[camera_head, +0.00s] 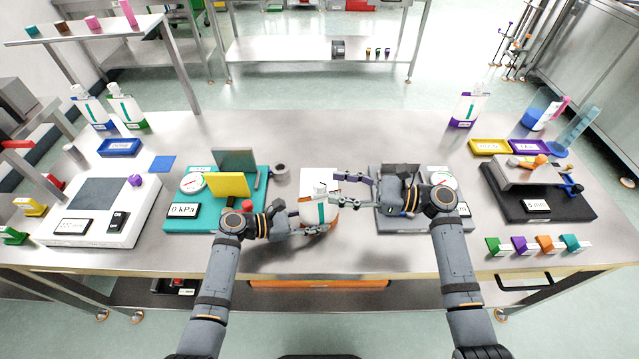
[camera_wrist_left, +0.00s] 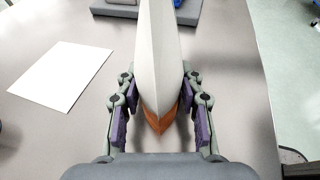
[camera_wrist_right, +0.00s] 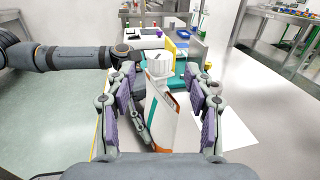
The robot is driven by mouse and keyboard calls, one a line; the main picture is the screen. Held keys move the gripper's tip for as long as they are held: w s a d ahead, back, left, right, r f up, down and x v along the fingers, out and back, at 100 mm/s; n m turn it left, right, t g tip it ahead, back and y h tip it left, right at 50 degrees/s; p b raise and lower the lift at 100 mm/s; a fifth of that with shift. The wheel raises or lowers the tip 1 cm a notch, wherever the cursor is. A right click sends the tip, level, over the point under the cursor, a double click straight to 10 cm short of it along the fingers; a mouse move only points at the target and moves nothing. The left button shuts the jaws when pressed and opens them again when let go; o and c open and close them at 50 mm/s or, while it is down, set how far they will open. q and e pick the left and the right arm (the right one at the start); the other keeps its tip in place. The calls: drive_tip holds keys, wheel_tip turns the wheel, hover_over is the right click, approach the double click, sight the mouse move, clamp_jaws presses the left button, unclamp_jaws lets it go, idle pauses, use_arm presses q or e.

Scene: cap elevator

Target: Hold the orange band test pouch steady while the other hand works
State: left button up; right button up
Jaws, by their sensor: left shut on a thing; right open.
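The orange band test pouch (camera_head: 318,212) is white with a teal stripe, orange along its lower edge and a white ribbed cap. It stands roughly upright near the middle front of the table. My left gripper (camera_head: 311,224) is shut on its lower part; in the left wrist view the pouch (camera_wrist_left: 158,70) runs between the fingers. My right gripper (camera_head: 335,187) is open beside the pouch's upper right side. In the right wrist view the pouch (camera_wrist_right: 163,118) and cap (camera_wrist_right: 160,66) show between the spread fingers, with no clear contact.
A teal pressure device (camera_head: 180,216) stands to the left, and a grey device with a dial (camera_head: 461,207) lies under my right arm. A white sheet (camera_wrist_left: 62,76) lies beside the pouch. The table's front edge is close.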

sight(319, 185)
drive_tip(key=a, duration=0.2)
drive_tip(key=w+a, duration=0.1)
drive_tip(key=a, duration=0.2)
drive_tip(key=shift+a, duration=0.1)
drive_tip(key=c, duration=1.1)
drive_tip(key=shift+t, duration=0.3)
clamp_jaws()
